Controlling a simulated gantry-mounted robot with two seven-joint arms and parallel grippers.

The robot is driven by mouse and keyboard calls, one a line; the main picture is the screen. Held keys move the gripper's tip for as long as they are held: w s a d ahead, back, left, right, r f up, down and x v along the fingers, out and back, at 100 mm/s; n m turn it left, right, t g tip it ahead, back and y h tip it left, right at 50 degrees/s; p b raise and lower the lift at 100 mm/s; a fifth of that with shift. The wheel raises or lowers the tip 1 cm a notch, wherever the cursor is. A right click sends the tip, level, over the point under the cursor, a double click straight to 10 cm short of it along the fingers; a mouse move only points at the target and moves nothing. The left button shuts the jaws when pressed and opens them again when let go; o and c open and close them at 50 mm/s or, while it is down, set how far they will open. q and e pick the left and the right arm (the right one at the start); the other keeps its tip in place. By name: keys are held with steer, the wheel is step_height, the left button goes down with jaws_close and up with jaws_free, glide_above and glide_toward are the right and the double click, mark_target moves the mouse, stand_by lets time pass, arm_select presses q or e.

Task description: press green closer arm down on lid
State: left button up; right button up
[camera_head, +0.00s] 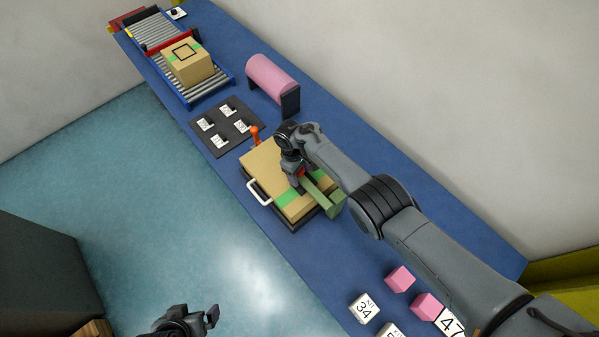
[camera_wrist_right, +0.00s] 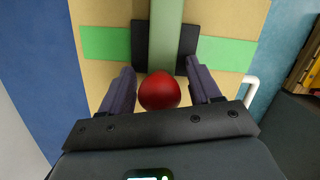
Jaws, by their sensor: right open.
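The green closer arm (camera_head: 321,194) lies across the top of a tan cardboard box lid (camera_head: 262,165), near the box's right end, beside green tape (camera_head: 287,198). The box sits in a dark tray with a white handle (camera_head: 259,192). My right gripper (camera_head: 299,180) is over the lid at the closer arm. In the right wrist view, the closer arm (camera_wrist_right: 166,35) runs over a black plate (camera_wrist_right: 140,48) toward a red ball knob (camera_wrist_right: 159,91). The knob is between my open right fingers; contact is not clear. My left gripper (camera_head: 212,316) is over the floor, far from the box, and seems open.
A pink roller (camera_head: 271,77) and a conveyor (camera_head: 207,89) with another box (camera_head: 187,62) are farther. Pink cubes (camera_head: 400,279) and numbered blocks (camera_head: 364,308) lie nearer.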

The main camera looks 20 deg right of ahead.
steer(key=shift+w+a+r+p, duration=0.1)
steer(key=shift+r+p, duration=0.2)
steer(key=shift+r, duration=0.3)
step_height(320, 180, up, 9)
steer(key=w+a+p, duration=0.1)
steer(key=p, duration=0.1)
steer(key=shift+w+r+p, duration=0.2)
steer(key=shift+w+p, duration=0.05)
steer(key=shift+p, duration=0.1)
steer(key=shift+s, duration=0.15)
